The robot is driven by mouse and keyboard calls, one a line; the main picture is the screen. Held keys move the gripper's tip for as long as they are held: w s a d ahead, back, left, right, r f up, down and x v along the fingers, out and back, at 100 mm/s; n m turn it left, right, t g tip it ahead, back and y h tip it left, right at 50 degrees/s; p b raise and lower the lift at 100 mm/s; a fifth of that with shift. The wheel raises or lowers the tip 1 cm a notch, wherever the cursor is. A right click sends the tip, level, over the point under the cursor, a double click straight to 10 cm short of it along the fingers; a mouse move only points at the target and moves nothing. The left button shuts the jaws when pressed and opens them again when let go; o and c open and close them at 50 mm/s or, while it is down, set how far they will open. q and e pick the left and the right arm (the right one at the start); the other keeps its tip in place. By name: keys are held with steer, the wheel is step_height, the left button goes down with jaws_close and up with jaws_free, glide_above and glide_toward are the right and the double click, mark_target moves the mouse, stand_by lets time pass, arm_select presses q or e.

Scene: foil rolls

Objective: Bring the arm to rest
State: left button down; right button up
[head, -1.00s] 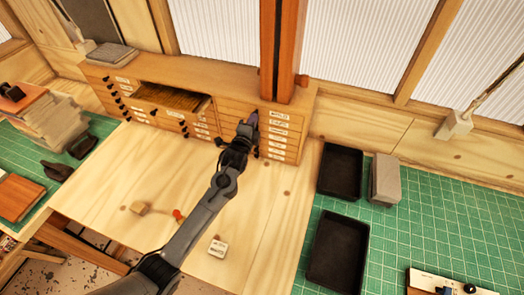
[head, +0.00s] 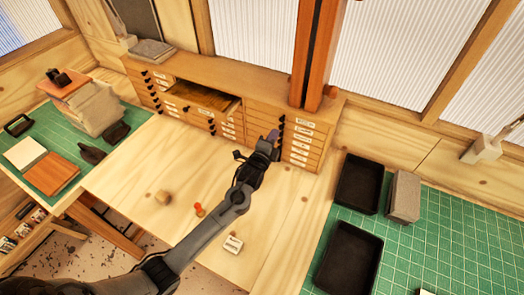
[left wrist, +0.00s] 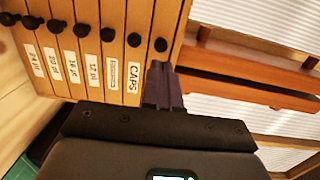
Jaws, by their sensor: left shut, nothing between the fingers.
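My left gripper (head: 272,138) is shut and empty. In the head view it reaches up over the wooden bench to the front of the drawer cabinet (head: 318,118), beside its right-hand column of labelled drawers. In the left wrist view the closed dark fingers (left wrist: 160,85) are close to the drawer marked CAPS (left wrist: 134,76); I cannot tell whether they touch the cabinet. My right gripper is in neither view.
One cabinet drawer (head: 200,98) stands open. Black trays (head: 358,183) and a grey block (head: 404,196) sit on the right green mat.

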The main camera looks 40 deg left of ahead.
arm_select(q)
steer(key=s+d+f+n+g+h+p, duration=0.1)
steer(key=s+d+n+g, duration=0.3)
steer(key=s, duration=0.9)
steer(key=s+d+n+g+h+p, duration=0.2)
steer(key=s+d+n+g+p, duration=0.1)
steer(key=s, duration=1)
steer(key=s+d+f+n+g+h+p, duration=0.1)
steer(key=s+d+n+g, duration=0.4)
steer(key=s, duration=0.8)
steer(key=shift+s+d+f+n+g+p, duration=0.2)
steer(key=shift+s+f+n+g+p, duration=0.15)
steer(key=shift+n+g+p, duration=0.35)
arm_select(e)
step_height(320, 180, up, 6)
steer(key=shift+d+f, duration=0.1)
arm_select(q)
steer(key=shift+w, duration=0.1)
